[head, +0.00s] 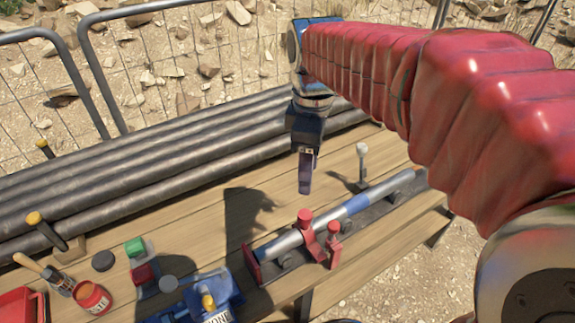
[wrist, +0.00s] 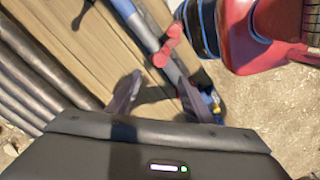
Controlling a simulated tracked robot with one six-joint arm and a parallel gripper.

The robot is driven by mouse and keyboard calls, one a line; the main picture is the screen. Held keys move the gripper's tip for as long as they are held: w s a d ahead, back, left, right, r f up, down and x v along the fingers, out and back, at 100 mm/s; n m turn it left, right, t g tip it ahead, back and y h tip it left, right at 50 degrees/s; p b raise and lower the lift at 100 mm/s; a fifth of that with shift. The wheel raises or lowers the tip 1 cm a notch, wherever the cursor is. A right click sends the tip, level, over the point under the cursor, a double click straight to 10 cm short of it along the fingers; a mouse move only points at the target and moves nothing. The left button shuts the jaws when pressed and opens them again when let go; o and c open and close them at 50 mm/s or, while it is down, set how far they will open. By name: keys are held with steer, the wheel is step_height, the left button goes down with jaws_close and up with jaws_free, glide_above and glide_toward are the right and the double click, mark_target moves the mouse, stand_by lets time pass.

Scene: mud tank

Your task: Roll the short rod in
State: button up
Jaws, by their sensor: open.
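A grey rod with a blue band (head: 357,205) lies along a dark rail-like cradle (head: 292,262) on the wooden bench. Red clamp parts with round knobs (head: 305,217) stand around its middle. In the wrist view the rod (wrist: 134,20) runs down from the top, beside a red knobbed part (wrist: 162,58). My gripper (head: 305,178) hangs above the bench, behind and left of the rod's far half, pointing down. Its two fingers (wrist: 157,97) are apart with nothing seen between them. I cannot tell its exact height above the bench.
Long dark pipes (head: 140,165) lie along the bench's back edge, with a wire fence behind. A small upright post with a pale knob (head: 362,160) stands near my gripper. A red can (head: 92,297), a brush, coloured blocks and a blue device (head: 215,295) fill the front left.

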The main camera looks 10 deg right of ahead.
mark_target(305, 214)
steer(key=shift+f, duration=0.15)
step_height(305, 214, down, 14)
steer(key=shift+r, duration=0.2)
stand_by(0.6)
steer(key=shift+c, duration=0.4)
jaws_close()
